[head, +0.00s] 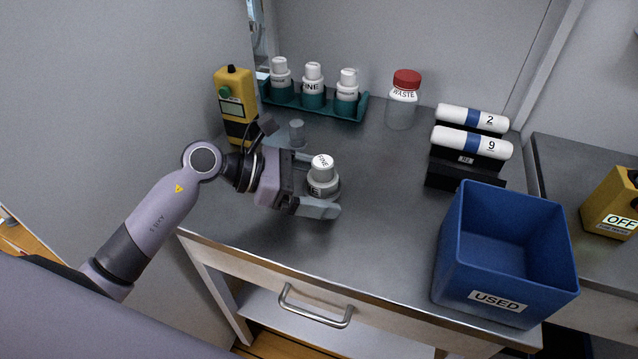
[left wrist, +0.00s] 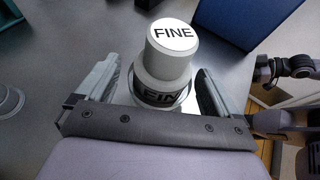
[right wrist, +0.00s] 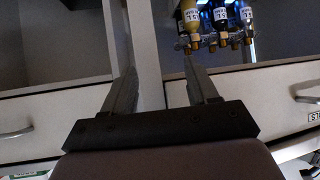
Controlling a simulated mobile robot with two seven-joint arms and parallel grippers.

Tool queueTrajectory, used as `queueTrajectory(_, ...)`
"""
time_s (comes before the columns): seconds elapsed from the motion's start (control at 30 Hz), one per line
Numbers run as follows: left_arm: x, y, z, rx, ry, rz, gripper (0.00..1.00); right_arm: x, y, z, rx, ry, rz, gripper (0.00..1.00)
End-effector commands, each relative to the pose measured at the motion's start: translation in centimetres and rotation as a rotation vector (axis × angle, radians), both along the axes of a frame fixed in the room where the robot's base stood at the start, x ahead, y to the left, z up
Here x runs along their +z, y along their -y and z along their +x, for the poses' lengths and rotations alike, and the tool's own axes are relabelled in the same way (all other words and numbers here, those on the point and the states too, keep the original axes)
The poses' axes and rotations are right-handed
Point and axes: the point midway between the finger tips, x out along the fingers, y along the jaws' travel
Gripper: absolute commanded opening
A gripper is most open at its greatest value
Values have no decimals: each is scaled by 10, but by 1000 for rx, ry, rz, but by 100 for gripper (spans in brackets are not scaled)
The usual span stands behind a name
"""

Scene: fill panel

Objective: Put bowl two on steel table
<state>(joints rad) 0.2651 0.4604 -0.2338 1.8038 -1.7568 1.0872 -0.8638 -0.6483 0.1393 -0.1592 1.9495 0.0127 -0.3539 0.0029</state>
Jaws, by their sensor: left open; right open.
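I cannot make out any bowl marked two. A white and grey bottle labelled FINE (head: 322,170) stands upright on the steel table (head: 385,215), with a shiny round rim around its base that may be a shallow dish; I cannot tell. The bottle also shows in the left wrist view (left wrist: 168,60). My left gripper (head: 322,186) is open, with one finger on each side of the bottle; whether they touch it is unclear. My right gripper (right wrist: 160,75) is open and empty, in front of pale drawer fronts, and is outside the head view.
A teal rack (head: 313,102) of white bottles and a yellow device (head: 236,100) stand at the back left. A small clear glass (head: 297,133) is behind the gripper. A WASTE jar (head: 403,100), white cylinders (head: 470,142) and a blue USED bin (head: 500,285) stand right.

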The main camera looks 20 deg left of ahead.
Motion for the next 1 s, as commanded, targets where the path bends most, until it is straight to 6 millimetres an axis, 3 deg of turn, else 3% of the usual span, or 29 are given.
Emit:
queueTrajectory(0.17,3,-3,-1,2,1,0,94,3,0,0,0,0,0,58)
queueTrajectory(0.6,25,-55,-25,2,0,2,94,-11,0,0,0,-1,0,58)
queueTrajectory(1.0,32,-63,-29,0,0,-1,94,-13,0,-1,0,-2,0,58)
